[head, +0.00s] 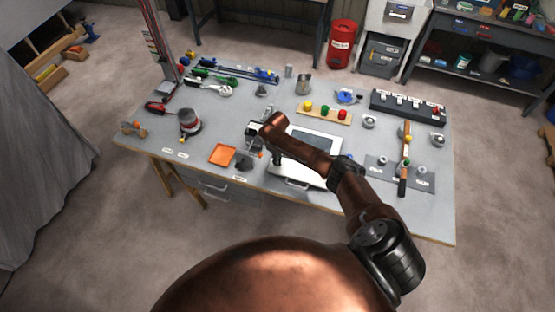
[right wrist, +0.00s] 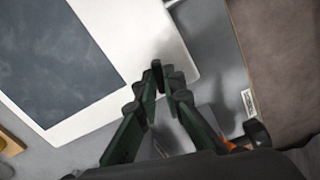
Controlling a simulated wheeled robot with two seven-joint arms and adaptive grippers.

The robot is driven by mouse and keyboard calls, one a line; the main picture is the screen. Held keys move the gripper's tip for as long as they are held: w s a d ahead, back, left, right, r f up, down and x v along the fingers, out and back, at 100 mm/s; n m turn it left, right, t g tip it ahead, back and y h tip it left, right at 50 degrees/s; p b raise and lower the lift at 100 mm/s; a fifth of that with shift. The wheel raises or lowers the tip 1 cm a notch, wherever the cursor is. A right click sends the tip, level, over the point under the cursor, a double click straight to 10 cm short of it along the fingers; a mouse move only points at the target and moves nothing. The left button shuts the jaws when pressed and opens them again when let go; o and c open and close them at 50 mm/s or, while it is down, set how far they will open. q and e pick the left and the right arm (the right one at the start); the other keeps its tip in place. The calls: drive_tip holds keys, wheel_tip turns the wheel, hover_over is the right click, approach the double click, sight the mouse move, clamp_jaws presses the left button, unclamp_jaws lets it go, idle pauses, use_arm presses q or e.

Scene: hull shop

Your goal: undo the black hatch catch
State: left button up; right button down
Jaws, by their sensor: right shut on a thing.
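The white hatch (head: 315,144) with a grey window lies on the table, partly behind my right arm. In the right wrist view its white frame (right wrist: 155,35) and dark window (right wrist: 55,60) fill the upper left. My right gripper (head: 251,150) is at the hatch's left side. In the right wrist view its dark fingers (right wrist: 160,85) are closed together on the small black catch (right wrist: 157,68) at the frame's edge. The fingers hide most of the catch, and I cannot tell how far it is turned. My left gripper is not in view.
An orange tray (head: 222,155) lies left of my right gripper. A lamp-like item (head: 189,122) stands farther left. A wooden strip with coloured knobs (head: 324,113) is behind the hatch. The table's front edge is close.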

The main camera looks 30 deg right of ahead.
drive_tip(key=shift+n, duration=1.3)
drive_tip(key=c, duration=2)
unclamp_jaws()
drive_tip(key=shift+c, duration=0.2)
drive_tip(key=shift+r, duration=0.3)
wheel_tip(320, 180, up, 12)
drive_tip(key=shift+f, duration=0.25)
